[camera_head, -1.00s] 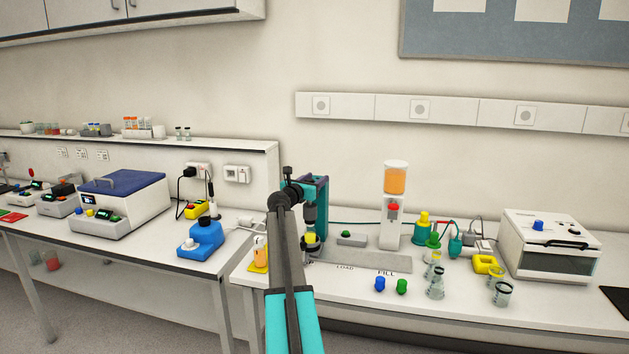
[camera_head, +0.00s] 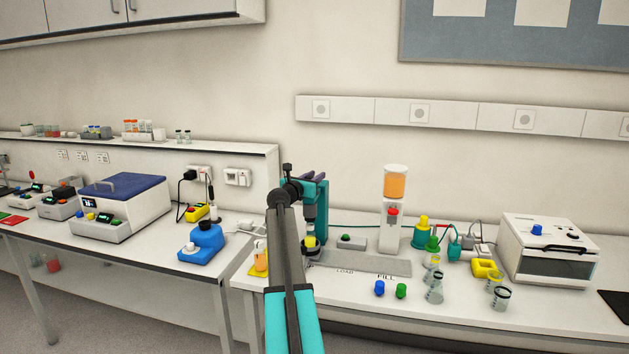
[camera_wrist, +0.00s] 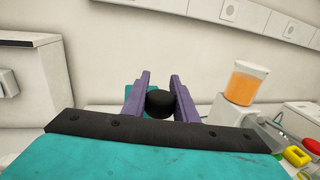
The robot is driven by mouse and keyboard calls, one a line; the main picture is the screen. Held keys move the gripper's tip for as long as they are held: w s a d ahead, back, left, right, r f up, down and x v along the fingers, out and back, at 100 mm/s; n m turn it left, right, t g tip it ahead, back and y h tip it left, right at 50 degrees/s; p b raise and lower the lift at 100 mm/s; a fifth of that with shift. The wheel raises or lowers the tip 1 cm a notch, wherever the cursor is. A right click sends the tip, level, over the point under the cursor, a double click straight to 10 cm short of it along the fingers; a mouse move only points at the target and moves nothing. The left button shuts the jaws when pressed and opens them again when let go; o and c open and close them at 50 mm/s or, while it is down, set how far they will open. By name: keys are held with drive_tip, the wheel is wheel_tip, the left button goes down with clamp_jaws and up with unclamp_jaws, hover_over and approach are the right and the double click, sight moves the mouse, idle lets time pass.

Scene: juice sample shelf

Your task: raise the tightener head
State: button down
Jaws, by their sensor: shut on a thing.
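The teal tightener (camera_head: 321,208) stands at the back of the right bench, partly hidden by my arm. Its dark head (camera_head: 310,212) is above a yellow-capped item (camera_head: 310,241) in a dark holder at its foot. In the wrist view, a round black knob (camera_wrist: 161,102) sits between the purple fingers of my gripper (camera_wrist: 161,77). My gripper is shut on this knob. In the head view my arm hides most of the gripper, and the contact is not clear.
Right of the tightener are a grey plate (camera_head: 370,262), a filler with an orange tank (camera_head: 396,185) and several small bottles. A white oven-like box (camera_head: 545,250) stands further right. A blue device (camera_head: 203,240) is on the left bench. The wall is close behind.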

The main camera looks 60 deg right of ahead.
drive_tip(key=shift+r, duration=0.4)
drive_tip(key=c, duration=1.4)
unclamp_jaws()
drive_tip(key=shift+s, duration=0.15)
drive_tip(key=shift+f, duration=0.1)
drive_tip(key=shift+a, duration=0.2)
drive_tip(key=shift+a+f, duration=0.1)
drive_tip(key=shift+a, duration=0.4)
drive_tip(key=s+a+b, duration=0.1)
drive_tip(key=a+b, duration=0.2)
drive_tip(key=a, duration=0.9)
drive_tip(key=shift+a, duration=0.15)
